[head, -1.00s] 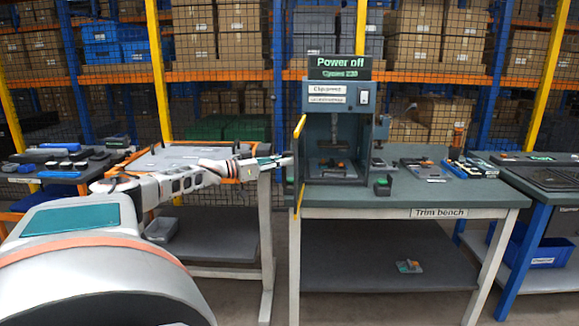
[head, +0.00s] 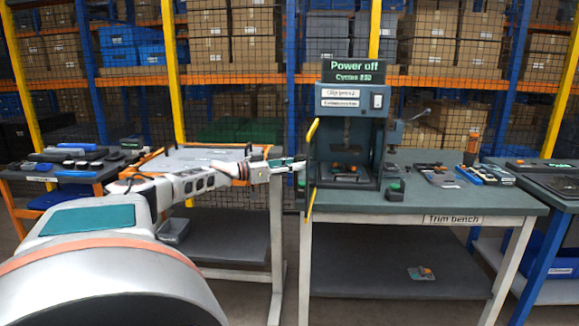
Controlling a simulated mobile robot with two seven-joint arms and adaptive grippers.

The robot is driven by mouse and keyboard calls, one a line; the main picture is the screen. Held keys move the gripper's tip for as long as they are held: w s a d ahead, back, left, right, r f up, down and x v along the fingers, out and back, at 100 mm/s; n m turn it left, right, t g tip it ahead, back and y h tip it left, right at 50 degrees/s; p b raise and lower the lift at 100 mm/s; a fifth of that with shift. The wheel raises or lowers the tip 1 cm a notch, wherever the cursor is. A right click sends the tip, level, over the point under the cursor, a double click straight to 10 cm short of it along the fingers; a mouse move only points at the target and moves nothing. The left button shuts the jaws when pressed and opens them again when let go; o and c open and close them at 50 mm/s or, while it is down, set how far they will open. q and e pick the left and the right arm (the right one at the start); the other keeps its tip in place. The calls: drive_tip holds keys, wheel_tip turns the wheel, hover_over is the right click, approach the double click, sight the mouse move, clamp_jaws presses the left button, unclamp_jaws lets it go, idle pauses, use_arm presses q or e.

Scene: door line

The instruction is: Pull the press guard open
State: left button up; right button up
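The press (head: 350,100) stands on the trim bench (head: 420,207), under a sign reading "Power off". Its guard (head: 311,165) is a thin panel with a yellow edge, seen nearly edge-on at the press's left side. The guard stands swung out, and the press's front opening shows parts inside. My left gripper (head: 299,164) is at the guard's left side, at or touching its edge. The fingers are too small to tell whether they are open or shut on it. My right gripper is not in view.
A small dark block with a green top (head: 396,190) sits at the bench front, right of the press. Trays of parts (head: 437,174) lie further right. An orange-edged table (head: 205,158) stands left, behind my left arm. Mesh fencing and shelves close off the back.

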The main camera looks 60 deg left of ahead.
use_arm(q)
drive_tip(key=v, duration=1.2)
idle(0.5)
